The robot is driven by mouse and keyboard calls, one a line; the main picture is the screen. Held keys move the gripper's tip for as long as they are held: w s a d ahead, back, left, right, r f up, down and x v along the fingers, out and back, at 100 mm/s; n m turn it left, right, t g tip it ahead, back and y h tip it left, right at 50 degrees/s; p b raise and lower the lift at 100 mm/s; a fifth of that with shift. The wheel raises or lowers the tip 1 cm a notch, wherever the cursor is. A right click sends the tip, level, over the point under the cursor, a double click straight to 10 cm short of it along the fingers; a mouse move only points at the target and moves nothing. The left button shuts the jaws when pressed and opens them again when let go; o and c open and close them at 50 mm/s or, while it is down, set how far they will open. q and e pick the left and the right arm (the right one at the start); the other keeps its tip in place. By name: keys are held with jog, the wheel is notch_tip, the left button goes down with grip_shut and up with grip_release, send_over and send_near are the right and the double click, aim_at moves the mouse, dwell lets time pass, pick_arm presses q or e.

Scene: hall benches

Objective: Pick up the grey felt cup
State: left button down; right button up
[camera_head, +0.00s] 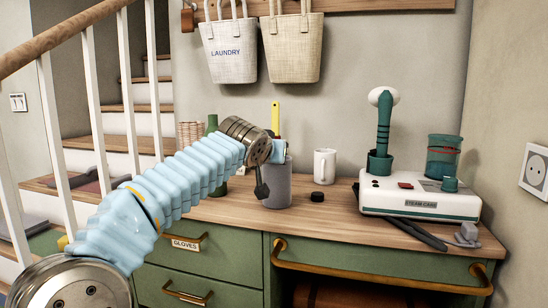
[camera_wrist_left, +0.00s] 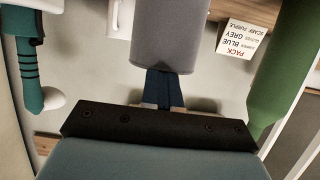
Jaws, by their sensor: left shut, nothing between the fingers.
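The grey felt cup (camera_head: 278,188) stands upright on the wooden bench top, near the middle of the head view. In the left wrist view the cup (camera_wrist_left: 174,35) fills the top middle. My left gripper (camera_head: 279,152) is at the cup's upper rim in the head view, and its fingers are hard to make out there. In the left wrist view its dark blue fingers (camera_wrist_left: 164,88) are together and empty, pointing at the cup's edge. I cannot tell whether they touch it. Part of the cup is hidden by my wrist. My right gripper is out of view.
A green bottle (camera_wrist_left: 285,75) and a printed card (camera_wrist_left: 248,38) stand close by the cup. A white mug (camera_head: 324,166) and a black puck (camera_head: 317,196) are to its right. A white steam-care unit (camera_head: 420,197) stands further right. Bench room in front of the cup is narrow.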

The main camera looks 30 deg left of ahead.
aim_at(269, 174)
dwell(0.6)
